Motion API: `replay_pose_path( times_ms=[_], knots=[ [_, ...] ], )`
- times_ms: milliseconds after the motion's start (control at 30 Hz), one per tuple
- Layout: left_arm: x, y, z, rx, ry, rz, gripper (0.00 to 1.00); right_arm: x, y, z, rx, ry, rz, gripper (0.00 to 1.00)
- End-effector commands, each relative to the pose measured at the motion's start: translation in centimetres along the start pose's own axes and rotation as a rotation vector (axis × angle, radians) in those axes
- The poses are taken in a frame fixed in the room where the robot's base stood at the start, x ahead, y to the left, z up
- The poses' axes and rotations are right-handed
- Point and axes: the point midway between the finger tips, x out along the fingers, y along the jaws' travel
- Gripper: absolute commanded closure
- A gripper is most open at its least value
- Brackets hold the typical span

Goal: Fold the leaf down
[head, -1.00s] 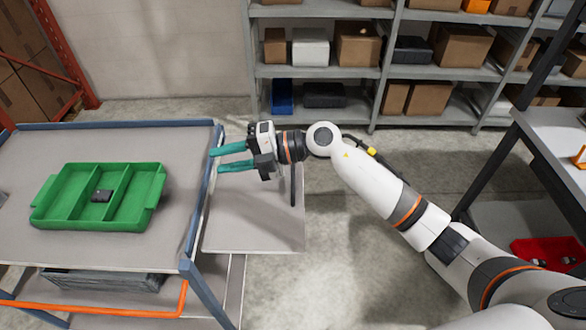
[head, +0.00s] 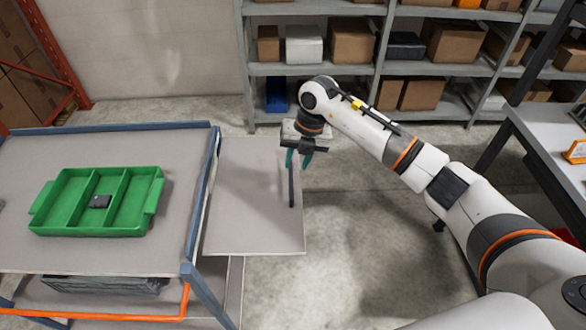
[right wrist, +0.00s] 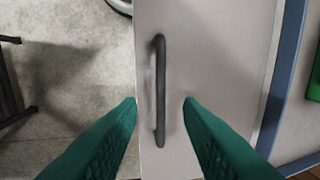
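The leaf (head: 240,205) is a flat grey panel that sticks out level from the right side of the cart (head: 175,238). A dark bar handle (head: 291,187) runs along its outer edge. My right gripper (head: 298,160) points down above the far end of the handle, with its teal fingers apart. In the right wrist view the handle (right wrist: 161,85) shows between the two open fingertips, and neither finger visibly touches it. The leaf (right wrist: 222,60) also fills the middle of that view. My left gripper is not in view.
Shelves with boxes (head: 350,40) stand at the back. A workbench (head: 545,135) is at the right. Open floor lies right of the leaf.

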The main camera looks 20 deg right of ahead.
Motion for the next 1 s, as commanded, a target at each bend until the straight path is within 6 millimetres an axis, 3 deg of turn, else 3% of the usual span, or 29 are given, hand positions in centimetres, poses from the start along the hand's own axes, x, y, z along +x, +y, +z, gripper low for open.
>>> replay_pose_path(
  times_ms=[100,300,667,867,1000],
  knots=[
    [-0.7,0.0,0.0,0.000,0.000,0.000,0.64,2.1,-0.1,0.1,0.001,-0.004,0.001,0.67],
    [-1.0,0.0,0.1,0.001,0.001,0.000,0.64,4.5,-0.1,0.0,0.000,-0.002,-0.002,0.67],
    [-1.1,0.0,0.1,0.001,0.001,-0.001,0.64,5.1,-0.1,0.0,-0.002,0.000,-0.003,0.67],
    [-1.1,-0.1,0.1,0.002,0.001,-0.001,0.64,5.1,-0.1,0.0,-0.001,0.000,-0.003,0.97],
    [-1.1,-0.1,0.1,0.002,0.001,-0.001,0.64,5.1,-0.1,0.0,-0.001,0.000,-0.002,1.00]
  ],
)
